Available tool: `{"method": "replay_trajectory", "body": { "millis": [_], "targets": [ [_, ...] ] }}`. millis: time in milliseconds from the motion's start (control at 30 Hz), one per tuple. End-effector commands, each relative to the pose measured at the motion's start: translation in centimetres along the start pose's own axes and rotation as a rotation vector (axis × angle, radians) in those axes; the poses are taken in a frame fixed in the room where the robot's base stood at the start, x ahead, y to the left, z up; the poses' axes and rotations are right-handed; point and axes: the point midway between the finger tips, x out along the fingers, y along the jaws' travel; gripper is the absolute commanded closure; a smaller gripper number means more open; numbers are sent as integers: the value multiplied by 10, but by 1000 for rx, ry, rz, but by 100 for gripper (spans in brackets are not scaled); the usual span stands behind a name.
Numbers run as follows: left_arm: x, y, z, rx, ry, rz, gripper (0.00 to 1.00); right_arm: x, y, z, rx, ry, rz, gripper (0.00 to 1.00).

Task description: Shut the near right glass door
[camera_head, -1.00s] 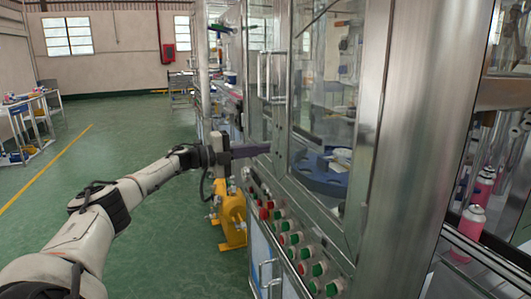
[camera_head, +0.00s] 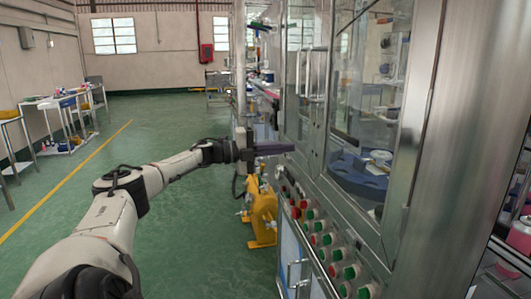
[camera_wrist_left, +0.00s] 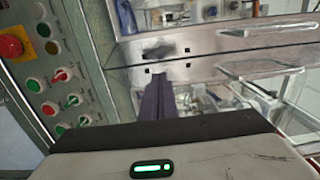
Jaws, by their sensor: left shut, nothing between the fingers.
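The near right glass door (camera_head: 368,95) is a steel-framed pane on the machine's front in the head view. Its upright handle stands close beside the neighbouring door's handle; I cannot tell whether it is fully flush. My left gripper (camera_head: 290,148) has its dark fingers together, pointing right at the door frames, below the handles. In the left wrist view the shut fingers (camera_wrist_left: 158,88) point at two adjoining steel frame bars (camera_wrist_left: 215,62); contact is unclear. Nothing shows between the fingers. My right gripper is not in view.
A panel with red and green buttons (camera_head: 320,238) runs below the doors; an emergency stop (camera_wrist_left: 12,46) shows in the left wrist view. A yellow machine part (camera_head: 262,212) stands under my left wrist. The green floor (camera_head: 160,240) at left is clear, with tables along the wall.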

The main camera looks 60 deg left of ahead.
Motion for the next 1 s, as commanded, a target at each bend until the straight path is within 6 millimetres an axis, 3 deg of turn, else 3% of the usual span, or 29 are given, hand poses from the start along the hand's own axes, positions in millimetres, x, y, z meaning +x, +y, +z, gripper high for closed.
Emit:
{"method": "replay_trajectory", "body": {
  "millis": [467, 700, 1000],
  "targets": [
    [-41, 2, -1, 4, 4, 11, 100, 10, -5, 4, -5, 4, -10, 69],
    [-60, -1, -2, 2, 6, 4, 100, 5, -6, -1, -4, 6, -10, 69],
    [-67, -2, -1, 2, 2, -1, 100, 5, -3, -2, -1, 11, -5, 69]
  ]
}}
